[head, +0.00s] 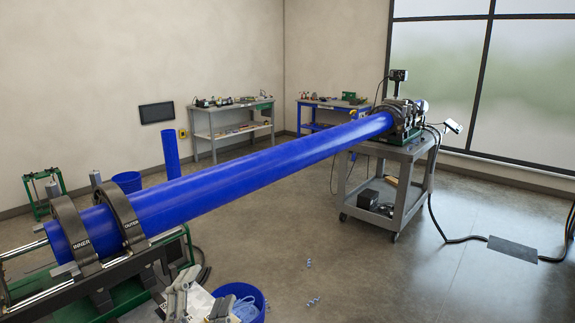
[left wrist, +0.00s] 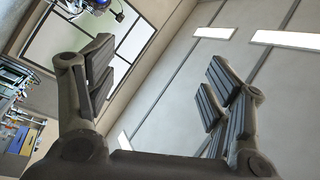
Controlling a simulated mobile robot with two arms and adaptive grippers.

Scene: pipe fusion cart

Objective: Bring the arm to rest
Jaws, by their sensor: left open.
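My left gripper (head: 205,296) shows at the bottom of the head view, in front of the clamp machine's near end and partly cut off by the frame edge. In the left wrist view its two fingers (left wrist: 160,75) stand wide apart with nothing between them. The wrist view is tilted and looks toward the ceiling, a wall and the window. The gripper is apart from the long blue pipe (head: 260,170), which runs through the INNER and OUTER clamp rings (head: 121,217). My right gripper is not in view.
A blue bucket (head: 240,292) with pale contents stands on the floor behind the gripper. A grey cart (head: 385,185) bears the pipe's far end. Cables and a dark floor plate (head: 512,248) lie at the right. Small bits are scattered on the otherwise open middle floor.

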